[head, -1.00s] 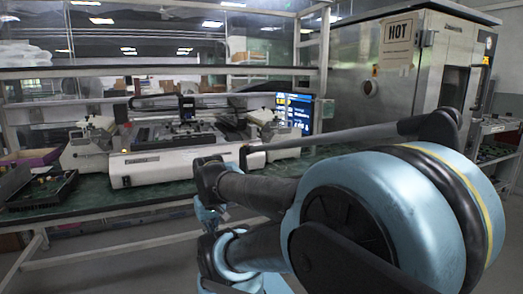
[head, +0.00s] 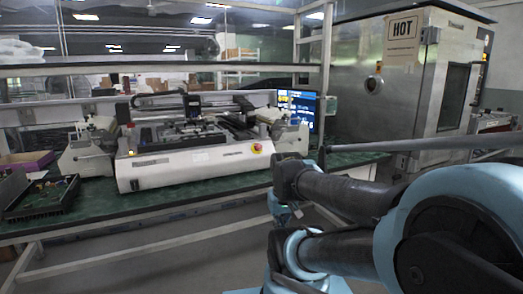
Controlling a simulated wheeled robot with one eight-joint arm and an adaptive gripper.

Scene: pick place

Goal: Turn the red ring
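A small round red and yellow part (head: 256,148) sits on the right front face of the white bench machine (head: 190,165). It is the only red, ring-like thing I can make out, and it is too small to tell whether it is a ring or a knob. My blue and black arm fills the lower right of the head view, to the right of and nearer than this part. I cannot make out my gripper's fingers in the head view.
The machine stands on a green-topped bench (head: 350,160) under a shelf (head: 160,68). A black tray (head: 40,198) with small parts is at the left. A steel cabinet (head: 400,90) marked HOT stands at the right. Floor shows below the bench.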

